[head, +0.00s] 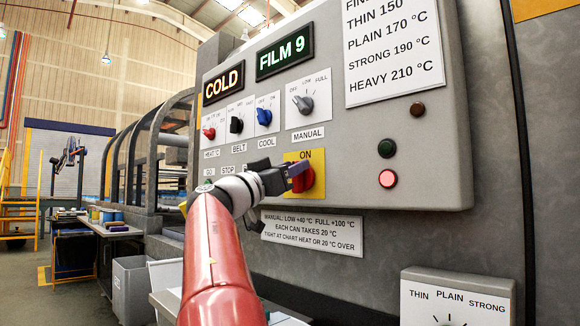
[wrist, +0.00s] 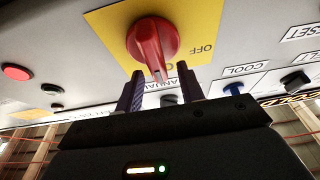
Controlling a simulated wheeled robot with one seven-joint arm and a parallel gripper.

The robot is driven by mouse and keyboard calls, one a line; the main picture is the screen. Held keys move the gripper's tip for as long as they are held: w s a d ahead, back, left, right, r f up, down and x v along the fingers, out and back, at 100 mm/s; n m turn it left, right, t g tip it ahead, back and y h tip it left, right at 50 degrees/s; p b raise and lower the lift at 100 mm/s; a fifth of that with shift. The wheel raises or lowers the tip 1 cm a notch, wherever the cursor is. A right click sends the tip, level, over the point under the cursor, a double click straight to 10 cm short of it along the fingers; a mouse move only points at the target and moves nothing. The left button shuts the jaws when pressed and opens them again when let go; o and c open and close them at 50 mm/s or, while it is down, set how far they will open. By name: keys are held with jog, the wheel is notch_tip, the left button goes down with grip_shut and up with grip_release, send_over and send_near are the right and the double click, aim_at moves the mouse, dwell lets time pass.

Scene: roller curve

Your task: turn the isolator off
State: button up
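The isolator is a red rotary knob (head: 308,181) on a yellow plate (head: 291,157) low on the grey control panel, with the word ON above it. In the wrist view the red knob (wrist: 150,40) fills the top middle, with OFF printed to its right. Its handle bar points down the picture, towards my gripper. My gripper (wrist: 160,78) is open, one dark finger on each side of the handle's end, with gaps showing. In the head view my gripper (head: 294,175) reaches the knob from the left and covers part of it and the plate.
Above the isolator are the heat (head: 209,133), belt (head: 236,125), cool (head: 264,117) and manual (head: 303,104) knobs. A lit red lamp (head: 388,179) and a dark green one (head: 386,148) are to the right. A label plate (head: 311,232) hangs below.

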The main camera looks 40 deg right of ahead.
grip_shut()
jog(key=shift+n, duration=0.3)
jog(key=shift+w+f+n+t+y+p, duration=0.3)
jog(key=shift+n+t+y+p, duration=0.75)
jog(key=shift+n, duration=2.55)
jog(key=shift+w+f+n+t+y+p, duration=0.3)
jog(key=shift+n+t+y+p, duration=0.75)
jog(key=shift+n, duration=2.55)
jog(key=shift+w+f+n+t+y+p, duration=0.25)
jog(key=shift+n+t+y+p, duration=0.7)
jog(key=shift+n, duration=2.65)
jog(key=shift+f+y, duration=0.1)
jog(key=shift+y, duration=0.15)
grip_release()
